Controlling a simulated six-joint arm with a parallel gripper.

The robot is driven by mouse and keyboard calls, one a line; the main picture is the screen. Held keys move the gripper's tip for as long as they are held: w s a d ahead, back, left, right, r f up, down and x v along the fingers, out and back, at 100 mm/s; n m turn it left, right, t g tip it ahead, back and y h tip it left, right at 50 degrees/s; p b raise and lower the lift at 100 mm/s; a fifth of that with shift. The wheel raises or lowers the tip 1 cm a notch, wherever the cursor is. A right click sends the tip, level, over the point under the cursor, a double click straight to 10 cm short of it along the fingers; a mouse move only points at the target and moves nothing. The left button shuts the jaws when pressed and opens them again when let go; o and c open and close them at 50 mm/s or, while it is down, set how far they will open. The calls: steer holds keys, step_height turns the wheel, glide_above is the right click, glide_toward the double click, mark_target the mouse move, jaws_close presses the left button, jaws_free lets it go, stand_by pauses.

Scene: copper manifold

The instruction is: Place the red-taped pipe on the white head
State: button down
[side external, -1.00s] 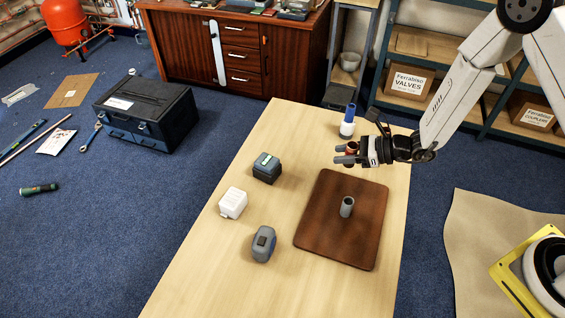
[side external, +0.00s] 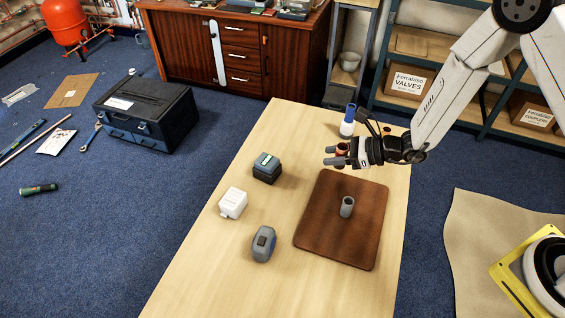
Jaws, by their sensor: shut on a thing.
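My gripper (side external: 335,155) is shut on a small reddish-brown pipe (side external: 341,148), which I take to be the red-taped pipe. The fingers hide much of it, and its tape is too small to make out. The gripper is above the table, near the far edge of the brown board. Just beyond it stands an upright piece with a white lower part (side external: 347,129) and a blue upper part (side external: 350,112). I cannot tell whether the white part is the white head. A grey tube (side external: 347,207) stands upright on the brown board (side external: 325,235).
On the table (side external: 190,265), left of the board, are a dark box with a grey-green top (side external: 267,168), a white box (side external: 233,203) and a grey-blue rounded device (side external: 264,244). The table's near left part is clear.

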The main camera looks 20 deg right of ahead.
steer(key=s+a+r, duration=0.2)
steer(key=a, duration=0.7)
steer(key=s+a+r, duration=0.2)
steer(key=a+r, duration=0.1)
steer(key=a, duration=0.6)
glide_above(226, 197)
steer(key=s, duration=0.1)
steer(key=shift+n+g+y, duration=0.3)
steer(key=shift+n, duration=0.1)
steer(key=f, duration=0.8)
steer(key=shift+s+d+f, duration=0.15)
steer(key=shift+d+f, duration=0.15)
steer(key=shift+f, duration=0.05)
steer(key=shift+w+a+f, duration=0.25)
steer(key=shift+w+f, duration=0.2)
steer(key=shift+f, duration=0.1)
steer(key=shift+w+f, duration=0.1)
steer(key=shift+f, duration=0.05)
steer(key=shift+a+f, duration=0.1)
steer(key=shift+f, duration=1.5)
steer(key=shift+f, duration=0.15)
